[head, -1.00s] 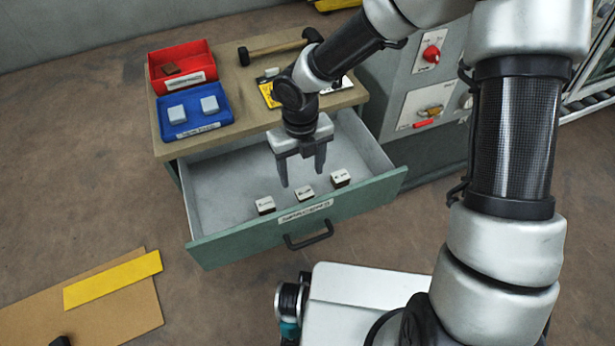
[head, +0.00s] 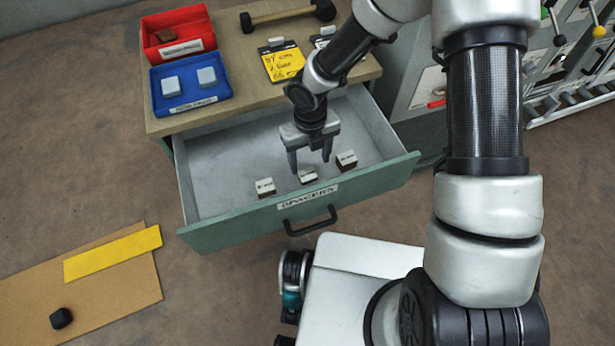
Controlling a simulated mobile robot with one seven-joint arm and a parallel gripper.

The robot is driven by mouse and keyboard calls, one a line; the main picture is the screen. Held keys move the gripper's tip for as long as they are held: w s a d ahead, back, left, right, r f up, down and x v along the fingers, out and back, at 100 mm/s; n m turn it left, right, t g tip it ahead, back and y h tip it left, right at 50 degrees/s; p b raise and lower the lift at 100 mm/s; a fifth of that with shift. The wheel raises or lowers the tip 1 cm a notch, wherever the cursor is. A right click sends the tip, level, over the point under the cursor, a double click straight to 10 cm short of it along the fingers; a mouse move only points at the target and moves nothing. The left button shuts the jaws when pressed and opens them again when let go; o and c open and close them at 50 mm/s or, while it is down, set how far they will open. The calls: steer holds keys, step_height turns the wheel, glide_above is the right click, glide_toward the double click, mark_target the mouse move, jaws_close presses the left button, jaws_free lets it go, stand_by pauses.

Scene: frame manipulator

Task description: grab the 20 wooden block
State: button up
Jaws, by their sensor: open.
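Three small blocks with white labelled tops and dark sides sit in a row in the open drawer (head: 225,195): a left block (head: 265,187), a middle block (head: 308,177) and a right block (head: 346,160). Their labels are too small to read, so I cannot tell which is the 20. My gripper (head: 309,168) is open and empty, pointing down inside the drawer. Its fingertips are close above and behind the middle block. I cannot tell whether they touch it.
The drawer front, labelled SPACERS (head: 307,197), has a dark handle (head: 310,222). On the cabinet top are a red bin (head: 180,52), a blue tray (head: 190,102) with two pale blocks, a hammer (head: 285,15) and a yellow note (head: 283,61). A board (head: 110,300) lies on the floor at left.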

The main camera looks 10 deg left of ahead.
mark_target(307, 174)
steer(key=f, duration=0.2)
steer(key=f+b, duration=0.1)
steer(key=f, duration=0.2)
steer(key=shift+s+a+f+b, duration=0.1)
steer(key=shift+a+f+b, duration=0.25)
steer(key=shift+f, duration=0.05)
steer(key=shift+r, duration=0.1)
steer(key=c, duration=1.2)
